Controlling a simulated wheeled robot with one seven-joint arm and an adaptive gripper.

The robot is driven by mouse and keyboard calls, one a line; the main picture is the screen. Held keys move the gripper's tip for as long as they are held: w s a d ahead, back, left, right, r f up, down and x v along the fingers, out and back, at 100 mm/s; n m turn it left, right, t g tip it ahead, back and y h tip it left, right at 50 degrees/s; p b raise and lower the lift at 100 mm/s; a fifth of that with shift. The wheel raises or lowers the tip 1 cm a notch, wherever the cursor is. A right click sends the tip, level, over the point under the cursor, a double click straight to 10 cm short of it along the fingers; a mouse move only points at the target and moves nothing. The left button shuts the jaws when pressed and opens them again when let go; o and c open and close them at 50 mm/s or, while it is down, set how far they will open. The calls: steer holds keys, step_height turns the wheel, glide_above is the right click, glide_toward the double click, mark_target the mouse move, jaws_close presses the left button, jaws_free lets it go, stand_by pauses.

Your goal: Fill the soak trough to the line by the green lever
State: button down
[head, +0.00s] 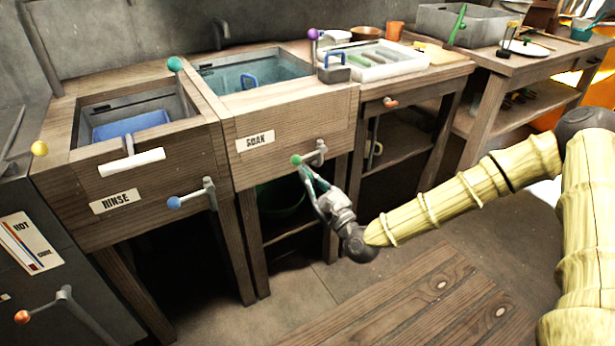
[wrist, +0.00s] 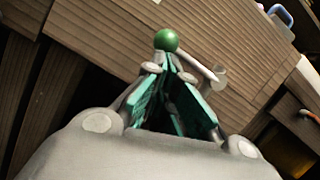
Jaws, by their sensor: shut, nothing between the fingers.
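The soak trough (head: 232,100) is a wooden basin with a SOAK label (head: 255,141) on its front, and bluish water (head: 240,75) shows inside. I cannot make out the fill line. The green lever is a grey handle (head: 316,153) with a green ball (head: 296,160) at its end, on the trough's front face. My gripper (head: 306,172) is right at the green ball, just below it. In the wrist view the green ball (wrist: 166,40) sits just beyond my fingertips (wrist: 166,58), which are shut with nothing between them. I cannot tell whether they touch the ball.
A teal ball (head: 175,64) and a purple ball (head: 313,34) stand on the troughs' tops. A white tray (head: 362,72) is at right.

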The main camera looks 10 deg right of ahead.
steer(key=w+f+v, duration=0.1)
steer(key=f+v, duration=0.1)
steer(key=v, duration=1)
steer(key=shift+s+d+f, duration=0.25)
steer(key=shift+d+f, duration=0.1)
steer(key=shift+d, duration=0.2)
steer(key=shift+f, duration=0.1)
